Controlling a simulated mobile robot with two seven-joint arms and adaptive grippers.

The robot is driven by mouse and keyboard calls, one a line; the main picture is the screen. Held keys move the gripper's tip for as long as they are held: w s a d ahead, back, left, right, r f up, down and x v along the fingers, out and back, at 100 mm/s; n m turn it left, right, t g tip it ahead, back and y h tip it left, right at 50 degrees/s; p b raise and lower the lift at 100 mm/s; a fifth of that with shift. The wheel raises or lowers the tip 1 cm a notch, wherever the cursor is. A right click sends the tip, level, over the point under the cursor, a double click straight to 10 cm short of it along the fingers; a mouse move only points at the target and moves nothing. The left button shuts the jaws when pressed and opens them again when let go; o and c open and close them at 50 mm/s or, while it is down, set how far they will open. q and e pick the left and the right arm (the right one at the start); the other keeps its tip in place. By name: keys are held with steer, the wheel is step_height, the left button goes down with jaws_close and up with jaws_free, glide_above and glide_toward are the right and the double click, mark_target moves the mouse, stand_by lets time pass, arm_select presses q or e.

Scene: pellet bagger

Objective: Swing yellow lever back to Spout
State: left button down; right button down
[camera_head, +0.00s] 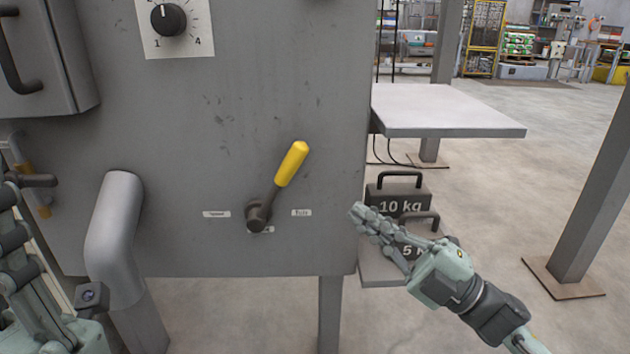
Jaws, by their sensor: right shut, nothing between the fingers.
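The lever is mounted on the grey machine panel. Its yellow grip (292,163) points up and to the right from a dark pivot (258,215). Small white labels sit to the left (216,214) and right (301,212) of the pivot, with another partly hidden below it; their print is too small to read surely. My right gripper (364,218) is shut and empty, to the right of and lower than the yellow grip, apart from it. My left gripper (20,250) shows only in part at the left edge; its jaw state is unclear.
A dial (168,20) is at the panel's top. A grey pipe (116,225) stands at the lower left. Weights marked 10 kg (398,205) and 5 sit behind my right gripper. A light shelf (445,110) juts out at right, and a grey post (595,190) stands farther right.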

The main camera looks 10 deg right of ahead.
mark_target(277, 187)
steer(key=x, duration=0.9)
steer(key=shift+w+a, duration=0.1)
steer(key=shift+a, duration=0.05)
steer(key=shift+r, duration=0.15)
